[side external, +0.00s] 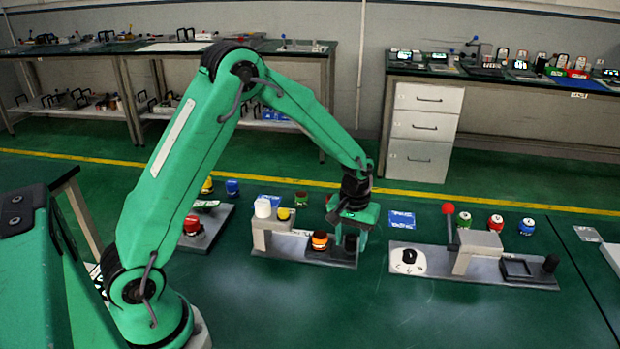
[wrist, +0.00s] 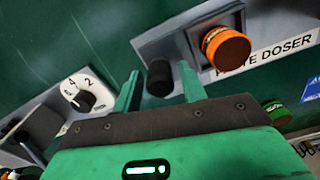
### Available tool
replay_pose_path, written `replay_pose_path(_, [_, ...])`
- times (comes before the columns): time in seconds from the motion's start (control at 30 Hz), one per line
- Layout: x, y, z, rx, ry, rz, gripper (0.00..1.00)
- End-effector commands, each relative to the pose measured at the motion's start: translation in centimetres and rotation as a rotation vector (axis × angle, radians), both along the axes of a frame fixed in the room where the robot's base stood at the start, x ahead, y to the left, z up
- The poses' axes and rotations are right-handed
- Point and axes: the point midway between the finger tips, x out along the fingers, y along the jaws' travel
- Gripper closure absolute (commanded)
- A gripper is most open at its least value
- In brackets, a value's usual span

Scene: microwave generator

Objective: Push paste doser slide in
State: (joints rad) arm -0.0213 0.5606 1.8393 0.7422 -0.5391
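The paste doser (side external: 292,246) is a grey base with an upright grey block at its left end. Its "PASTE DOSER" label is partly visible in the wrist view. A black knob (side external: 350,243) stands at the right end of the base; it also shows in the wrist view (wrist: 159,78). An orange-topped jar (side external: 319,240) sits left of the knob; it also shows in the wrist view (wrist: 227,48). My gripper (side external: 349,238) points down over the knob. In the wrist view my gripper (wrist: 158,72) is open, one finger on each side of the knob, with gaps visible.
To the right stands another grey station with a white dial (side external: 407,260) and a red-tipped lever (side external: 448,209). A red button station (side external: 193,226) is at left. Several small jars stand behind; the front table is clear.

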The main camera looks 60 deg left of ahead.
Motion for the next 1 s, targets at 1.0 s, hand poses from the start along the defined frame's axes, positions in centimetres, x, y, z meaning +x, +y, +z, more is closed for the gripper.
replay_pose_path(1.0, [-3.2,3.4,0.1,0.0,-0.004,0.002,1.0])
